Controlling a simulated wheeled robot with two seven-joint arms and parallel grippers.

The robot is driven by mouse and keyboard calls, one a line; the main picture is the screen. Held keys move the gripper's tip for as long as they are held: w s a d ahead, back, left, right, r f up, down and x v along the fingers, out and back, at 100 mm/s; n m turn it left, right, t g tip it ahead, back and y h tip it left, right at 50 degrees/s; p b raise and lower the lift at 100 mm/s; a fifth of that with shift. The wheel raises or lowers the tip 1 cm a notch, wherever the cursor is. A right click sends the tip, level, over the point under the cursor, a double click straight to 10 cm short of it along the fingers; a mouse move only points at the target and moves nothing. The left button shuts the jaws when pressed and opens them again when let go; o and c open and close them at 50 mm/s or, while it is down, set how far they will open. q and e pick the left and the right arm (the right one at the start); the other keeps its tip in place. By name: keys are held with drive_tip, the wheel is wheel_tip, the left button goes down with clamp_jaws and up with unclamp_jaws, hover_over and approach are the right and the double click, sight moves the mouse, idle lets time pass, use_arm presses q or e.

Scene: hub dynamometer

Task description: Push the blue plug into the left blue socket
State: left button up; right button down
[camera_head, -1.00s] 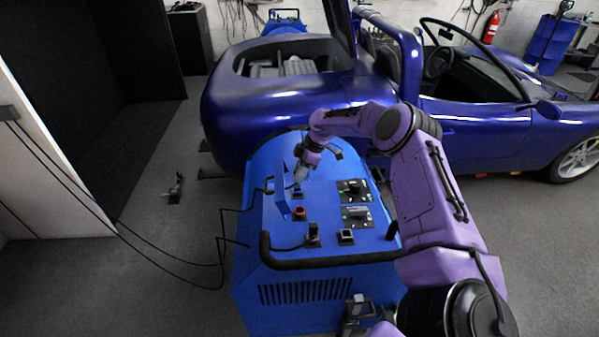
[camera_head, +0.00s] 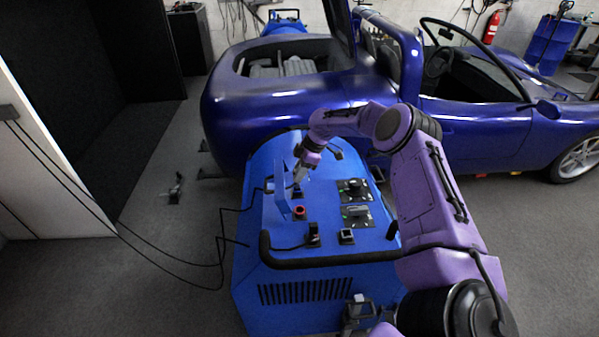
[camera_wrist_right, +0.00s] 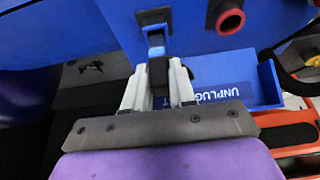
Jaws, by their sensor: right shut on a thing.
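My right gripper (camera_head: 300,176) is over the top of the blue dynamometer cabinet (camera_head: 265,235), at its left socket area. In the right wrist view, the right gripper (camera_wrist_right: 158,90) is shut on the blue plug (camera_wrist_right: 157,52), which has a dark body and a blue front. The plug points at the left blue socket (camera_wrist_right: 153,15), a dark-rimmed fitting on the blue panel. The plug's front is in line with the socket and very close to it or at its mouth; I cannot tell how deep it sits. My left gripper is not in view.
A red round button (camera_head: 300,212) sits near the socket. An upright blue plate (camera_head: 281,200) stands left of it. Dark switches (camera_head: 354,188) and a black handle bar (camera_head: 320,261) are on the cabinet. The blue car (camera_head: 270,105) stands behind.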

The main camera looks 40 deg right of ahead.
drive_tip(key=shift+f+b, duration=1.1)
drive_tip(key=shift+f, duration=0.25)
drive_tip(key=shift+r, duration=0.1)
drive_tip(key=c, duration=0.8)
unclamp_jaws()
drive_tip(key=shift+c, duration=0.2)
drive_tip(key=b+v, duration=0.1)
drive_tip(key=v, duration=0.9)
drive_tip(key=shift+r, duration=0.2)
drive_tip(key=shift+d, duration=0.1)
